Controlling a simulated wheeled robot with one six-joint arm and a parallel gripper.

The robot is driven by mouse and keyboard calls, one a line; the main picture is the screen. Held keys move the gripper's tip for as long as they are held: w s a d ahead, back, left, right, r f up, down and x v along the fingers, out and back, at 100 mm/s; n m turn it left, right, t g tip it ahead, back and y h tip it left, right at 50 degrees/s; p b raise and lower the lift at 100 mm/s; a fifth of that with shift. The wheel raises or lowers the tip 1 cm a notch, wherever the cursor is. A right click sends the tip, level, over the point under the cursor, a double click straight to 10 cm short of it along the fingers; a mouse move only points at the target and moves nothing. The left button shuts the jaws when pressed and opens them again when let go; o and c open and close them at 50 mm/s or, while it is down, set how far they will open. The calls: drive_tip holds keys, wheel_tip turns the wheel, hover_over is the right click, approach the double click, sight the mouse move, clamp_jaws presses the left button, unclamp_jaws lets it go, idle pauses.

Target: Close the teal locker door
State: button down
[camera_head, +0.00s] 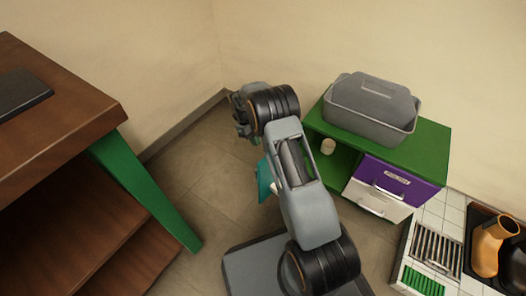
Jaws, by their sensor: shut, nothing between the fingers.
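The teal locker door (264,182) shows as a small patch left of my arm's long link, which hides the rest of it. It stands out from the front of the green cabinet (432,150), swung open. A small pale piece beside the teal patch may be its handle. The cabinet's left compartment is open, with a small cream cup-like object (327,146) inside. My gripper (243,130) is at the far end of the arm, beyond and left of the door, apart from it. It looks shut and empty; its fingertips are hard to make out.
A grey lidded bin (368,105) sits on the cabinet. A purple drawer (392,182) and a white drawer (377,202) look shut. A brown table (60,95) with green legs stands left. Floor (210,165) between is clear.

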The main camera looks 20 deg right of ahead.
drive_tip(key=shift+s+d+f+b, duration=0.2)
drive_tip(key=shift+s+d+b, duration=0.15)
drive_tip(key=shift+s, duration=0.35)
drive_tip(key=shift+s+d+f+b, duration=0.2)
drive_tip(key=shift+s+d, duration=0.15)
drive_tip(key=shift+s, duration=0.3)
drive_tip(key=shift+s+d+f+b, duration=0.2)
drive_tip(key=shift+s+d+b, duration=0.15)
drive_tip(key=shift+s, duration=0.35)
drive_tip(key=shift+s+d+n, duration=0.35)
drive_tip(key=shift+s+n, duration=0.05)
drive_tip(key=shift+s, duration=0.25)
